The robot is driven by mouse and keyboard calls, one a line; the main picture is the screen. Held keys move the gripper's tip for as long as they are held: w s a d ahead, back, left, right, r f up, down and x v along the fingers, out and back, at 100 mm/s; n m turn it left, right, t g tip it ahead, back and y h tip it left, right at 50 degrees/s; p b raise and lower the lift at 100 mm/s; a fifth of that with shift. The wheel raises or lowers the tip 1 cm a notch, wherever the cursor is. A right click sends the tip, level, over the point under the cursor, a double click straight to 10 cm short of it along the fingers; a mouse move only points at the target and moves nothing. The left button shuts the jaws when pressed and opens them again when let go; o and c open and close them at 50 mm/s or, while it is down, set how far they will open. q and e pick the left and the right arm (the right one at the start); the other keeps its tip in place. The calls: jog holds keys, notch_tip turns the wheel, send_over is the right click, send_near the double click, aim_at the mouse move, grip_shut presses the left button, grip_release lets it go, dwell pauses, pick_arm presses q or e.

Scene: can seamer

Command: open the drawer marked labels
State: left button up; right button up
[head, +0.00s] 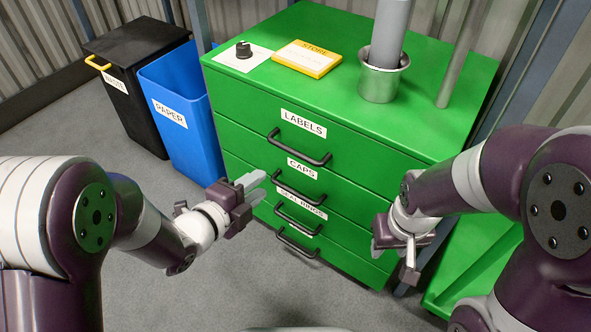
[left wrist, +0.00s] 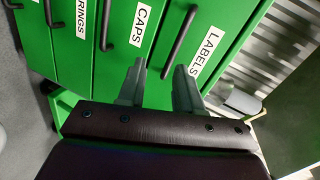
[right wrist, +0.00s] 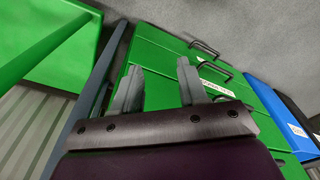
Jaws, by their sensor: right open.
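The drawer marked LABELS (head: 245,112) is the top drawer of the green cabinet. It looks shut, with its front flush. Its dark bar handle (head: 302,150) sits below the white label; the handle also shows in the left wrist view (left wrist: 180,40). My left gripper (head: 254,186) is open and empty, left of and below that handle in the head view. In the left wrist view its fingers (left wrist: 159,75) are apart, with the handle's near end beyond the gap. My right gripper (head: 394,260) is open and empty by the cabinet's right side, away from the handle.
Drawers marked CAPS (head: 301,168) and, lower, RINGS sit below with similar handles. A blue PAPER bin (head: 185,110) and black bin (head: 128,75) stand left.

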aim_at(294, 150)
pick_arm(q)
jog(key=w+d+b, duration=0.2)
jog(key=w, duration=0.1)
jog(key=w+d+m+b, duration=0.1)
jog(key=w+d, duration=0.2)
jog(key=w+d+m+b, duration=0.1)
jog(key=w+d+b, duration=0.1)
jog(key=w+d, duration=0.1)
jog(key=shift+w+f+t+h+b, duration=0.3)
jog(key=shift+w+f+h+b, duration=0.1)
jog(key=shift+w, duration=0.2)
grip_shut()
